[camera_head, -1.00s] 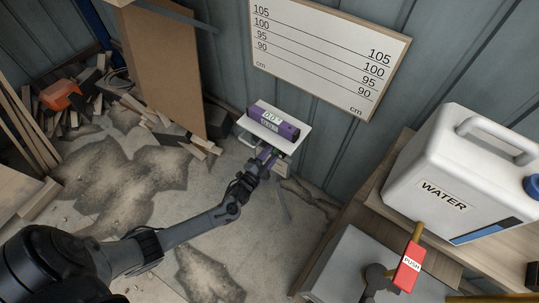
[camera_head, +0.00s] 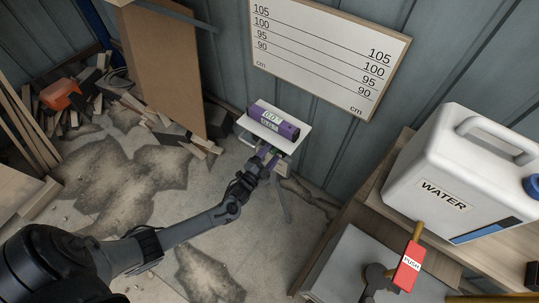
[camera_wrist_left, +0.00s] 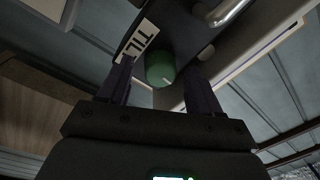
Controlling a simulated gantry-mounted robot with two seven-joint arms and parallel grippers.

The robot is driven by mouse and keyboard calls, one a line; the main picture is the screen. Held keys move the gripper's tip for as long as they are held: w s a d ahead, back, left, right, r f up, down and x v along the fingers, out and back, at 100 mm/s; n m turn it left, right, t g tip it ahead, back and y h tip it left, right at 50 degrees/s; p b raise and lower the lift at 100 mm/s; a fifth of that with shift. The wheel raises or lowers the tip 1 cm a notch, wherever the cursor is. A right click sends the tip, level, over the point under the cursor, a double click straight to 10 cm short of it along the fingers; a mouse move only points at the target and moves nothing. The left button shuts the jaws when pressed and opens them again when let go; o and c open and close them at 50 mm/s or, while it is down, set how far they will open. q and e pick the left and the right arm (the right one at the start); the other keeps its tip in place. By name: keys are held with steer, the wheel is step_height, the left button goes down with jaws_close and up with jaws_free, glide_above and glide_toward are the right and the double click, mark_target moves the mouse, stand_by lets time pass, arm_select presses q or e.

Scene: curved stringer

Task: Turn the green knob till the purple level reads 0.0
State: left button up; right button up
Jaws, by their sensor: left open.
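The purple level (camera_head: 274,121) lies on a white tilting plate (camera_head: 293,139) by the wall. Its small display seems to show 0.0, but the digits are too small to be sure. The green knob (camera_wrist_left: 160,68), with a white mark on its face, sits under the plate beside a label that starts "TIL". My left gripper (camera_head: 267,159) is just in front of the plate. In the left wrist view its open fingers stand on either side of the knob, with gaps visible; I see no contact. My right gripper is not in view.
A height chart (camera_head: 330,55) hangs on the wall above the plate. At the right a bench holds a white water canister (camera_head: 452,170) and a red PUSH tag (camera_head: 408,266). Wood scraps (camera_head: 110,95) and a brown board (camera_head: 165,70) are at the left.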

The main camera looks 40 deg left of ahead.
arm_select(q)
steer(key=s+d+p, duration=0.1)
steer(key=s, duration=0.9)
steer(key=shift+s+f+p, duration=0.25)
steer(key=shift+s+p, duration=0.1)
steer(key=shift+p, duration=0.05)
